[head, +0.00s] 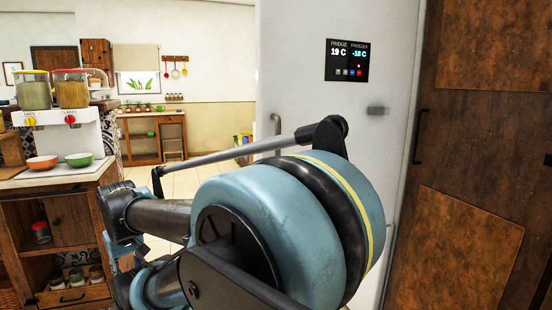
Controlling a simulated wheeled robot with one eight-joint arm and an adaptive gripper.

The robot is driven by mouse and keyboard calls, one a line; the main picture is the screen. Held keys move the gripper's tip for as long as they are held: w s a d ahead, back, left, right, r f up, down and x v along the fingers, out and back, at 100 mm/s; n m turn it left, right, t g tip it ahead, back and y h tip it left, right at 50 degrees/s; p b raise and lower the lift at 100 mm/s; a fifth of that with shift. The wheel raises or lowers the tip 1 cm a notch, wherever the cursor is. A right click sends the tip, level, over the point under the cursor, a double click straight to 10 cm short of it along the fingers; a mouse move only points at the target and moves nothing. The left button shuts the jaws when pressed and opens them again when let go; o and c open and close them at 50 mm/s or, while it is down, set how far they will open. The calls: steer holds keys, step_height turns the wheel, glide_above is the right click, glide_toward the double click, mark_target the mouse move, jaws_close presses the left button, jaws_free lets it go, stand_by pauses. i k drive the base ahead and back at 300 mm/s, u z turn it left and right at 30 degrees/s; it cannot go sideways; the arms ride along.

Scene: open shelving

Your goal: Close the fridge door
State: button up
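The white fridge door (300,60) stands upright at the centre right in the head view. It carries a dark display panel (347,60) reading fridge 19 C and freezer -18 C. A grey vertical handle (276,125) is near its left edge. I cannot tell from this face how far the door stands open; no fridge interior shows. My blue and black arm fills the lower middle and hides the lower part of the door. I cannot make out my gripper's fingers, and contact with the door does not show.
A tall brown wooden cabinet (480,150) stands directly right of the fridge. At the left, a wooden counter unit (62,186) holds cereal dispensers (72,88) and two bowls. Tiled floor (180,178) shows between, with a wooden desk (155,135) farther back.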

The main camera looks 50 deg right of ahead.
mark_target(301, 45)
steer(key=z, duration=0.05)
steer(key=k, duration=0.7)
steer(key=z, duration=2.75)
steer(key=k, duration=0.2)
steer(key=u, duration=0.3)
